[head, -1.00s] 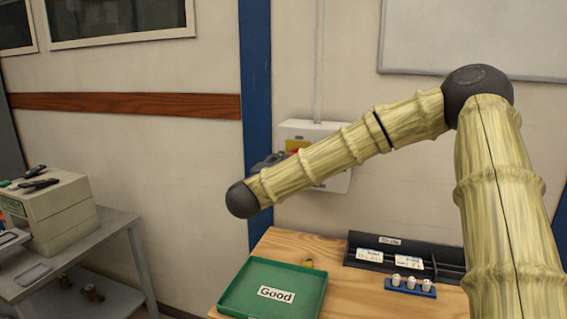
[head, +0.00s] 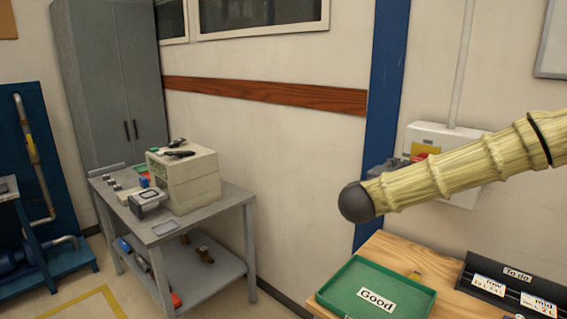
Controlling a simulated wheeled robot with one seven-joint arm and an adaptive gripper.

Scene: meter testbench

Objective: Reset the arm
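My arm (head: 460,165) reaches in from the right edge of the head view. It looks like pale bamboo-like segments and ends at a dark round joint (head: 357,202). The arm is raised above the wooden table, over the green tray. My gripper is not visible in this view, so its state does not show.
A green tray labelled "Good" (head: 350,299) and a black "To do" rack (head: 520,283) are on the wooden table (head: 400,250). Left stands a grey bench (head: 235,210) carrying a beige box (head: 185,180). A grey cabinet (head: 108,85) stands behind. Yellow tape (head: 75,299) marks the floor.

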